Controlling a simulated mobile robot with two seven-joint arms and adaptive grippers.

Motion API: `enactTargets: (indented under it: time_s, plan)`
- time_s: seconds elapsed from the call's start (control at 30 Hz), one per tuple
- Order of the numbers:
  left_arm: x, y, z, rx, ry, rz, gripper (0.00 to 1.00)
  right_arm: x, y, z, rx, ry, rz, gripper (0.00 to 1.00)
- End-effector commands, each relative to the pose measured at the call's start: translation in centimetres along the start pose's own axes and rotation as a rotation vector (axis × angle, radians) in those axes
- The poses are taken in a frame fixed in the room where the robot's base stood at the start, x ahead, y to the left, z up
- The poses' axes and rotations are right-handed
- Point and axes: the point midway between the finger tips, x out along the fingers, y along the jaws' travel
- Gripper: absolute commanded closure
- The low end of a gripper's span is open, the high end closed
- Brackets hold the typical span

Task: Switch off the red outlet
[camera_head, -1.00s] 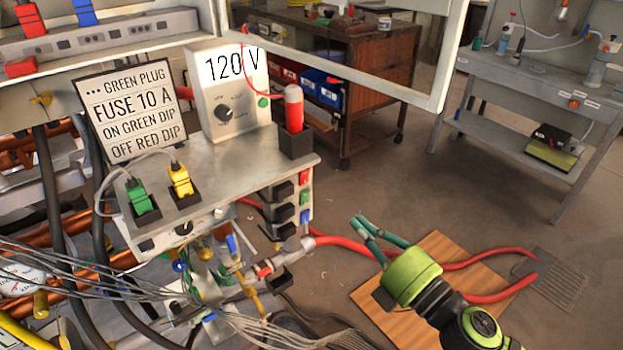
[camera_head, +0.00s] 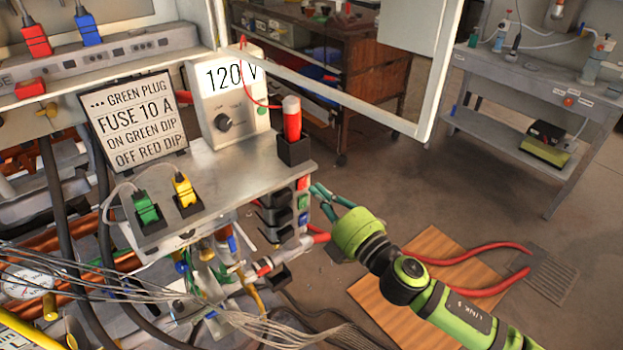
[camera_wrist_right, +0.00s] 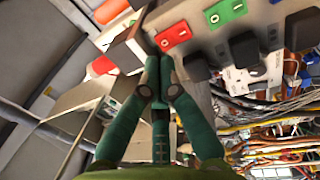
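The red switch (camera_head: 302,184) is at the top of a column of outlets on the right side of the metal box. Green (camera_head: 303,201) and blue (camera_head: 303,218) switches sit below it. In the right wrist view the red rocker (camera_wrist_right: 173,36) shows beside the green one (camera_wrist_right: 226,11), with black plugs next to them. My right gripper (camera_head: 318,193) is just right of the switch column. In the right wrist view its fingertips (camera_wrist_right: 160,62) are close together and empty, pointing at the red rocker, with a small gap apparent. My left gripper is out of view.
A sign (camera_head: 137,115), a 120 V unit (camera_head: 231,100) and a red cylinder in a black holder (camera_head: 293,150) stand on the box. Green (camera_head: 145,207) and yellow (camera_head: 184,190) plugs sit in front. An open door frame (camera_head: 340,90) hangs above. Loose wires lie below.

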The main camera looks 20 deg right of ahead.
Motion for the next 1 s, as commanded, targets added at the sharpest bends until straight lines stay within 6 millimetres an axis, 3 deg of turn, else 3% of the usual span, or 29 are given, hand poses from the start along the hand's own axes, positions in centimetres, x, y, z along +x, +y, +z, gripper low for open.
enactTargets:
  time_s: [0.1, 0.3, 1.0]
  plan:
    - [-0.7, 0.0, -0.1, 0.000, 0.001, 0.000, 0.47, 1.7, 0.3, 0.0, 0.000, -0.001, 0.001, 1.00]
    - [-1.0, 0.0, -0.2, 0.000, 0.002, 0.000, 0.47, 3.0, 0.1, 0.0, -0.001, 0.000, 0.000, 1.00]
    - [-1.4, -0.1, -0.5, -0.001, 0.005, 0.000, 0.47, 3.8, 0.1, 0.0, 0.000, 0.000, -0.002, 1.00]
